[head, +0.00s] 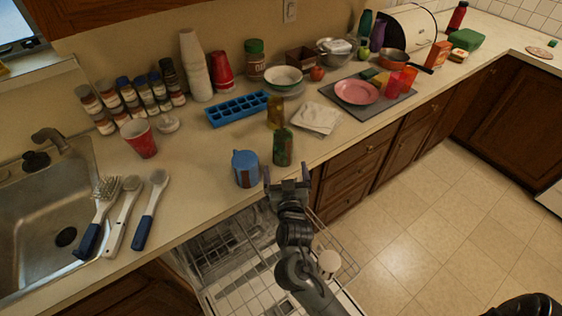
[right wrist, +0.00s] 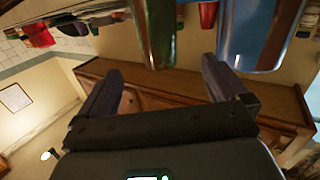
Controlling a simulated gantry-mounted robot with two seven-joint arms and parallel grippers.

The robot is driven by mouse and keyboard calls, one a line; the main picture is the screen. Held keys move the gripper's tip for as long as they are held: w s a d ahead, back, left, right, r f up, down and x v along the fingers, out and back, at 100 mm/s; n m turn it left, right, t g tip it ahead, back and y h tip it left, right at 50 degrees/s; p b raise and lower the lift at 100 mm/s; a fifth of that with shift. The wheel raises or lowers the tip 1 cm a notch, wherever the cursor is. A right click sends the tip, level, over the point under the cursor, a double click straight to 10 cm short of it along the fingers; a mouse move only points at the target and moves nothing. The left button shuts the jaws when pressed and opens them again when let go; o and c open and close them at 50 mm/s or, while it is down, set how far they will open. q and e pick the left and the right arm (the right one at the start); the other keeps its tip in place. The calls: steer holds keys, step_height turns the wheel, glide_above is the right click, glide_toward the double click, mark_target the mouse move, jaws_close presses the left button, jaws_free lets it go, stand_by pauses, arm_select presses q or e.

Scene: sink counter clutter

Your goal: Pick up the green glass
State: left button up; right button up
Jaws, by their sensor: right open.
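The green glass (head: 283,147) stands upright near the counter's front edge, just right of a blue mug (head: 245,168). My right gripper (head: 286,172) is open and empty, in front of the glass at the counter edge. In the right wrist view, the green glass (right wrist: 156,32) shows at the top, between the lines of the two spread fingers (right wrist: 165,90) but beyond their tips. The blue mug (right wrist: 256,35) also shows there, beside the glass. My left gripper is not in view.
An amber glass (head: 274,111) stands behind the green one. Napkins (head: 318,117) and a blue ice tray (head: 238,109) lie nearby. The open dishwasher rack (head: 225,250) is below the counter. Brushes (head: 150,210) lie by the sink (head: 40,220).

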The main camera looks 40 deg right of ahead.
mark_target(283, 152)
steer(key=shift+m+h, duration=0.4)
steer(key=shift+h, duration=0.2)
steer(key=b+x, duration=0.1)
steer(key=x, duration=0.2)
steer(key=f+b+x, duration=0.1)
steer(key=x, duration=0.2)
steer(key=shift+w+d+f, duration=0.1)
steer(key=shift+f, duration=0.05)
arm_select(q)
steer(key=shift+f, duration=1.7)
arm_select(e)
steer(key=shift+x, duration=2.75)
steer(key=shift+w+a, duration=0.15)
steer(key=shift+a, duration=0.1)
steer(key=shift+c, duration=0.5)
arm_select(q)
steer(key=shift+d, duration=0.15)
arm_select(e)
steer(key=c, duration=1.1)
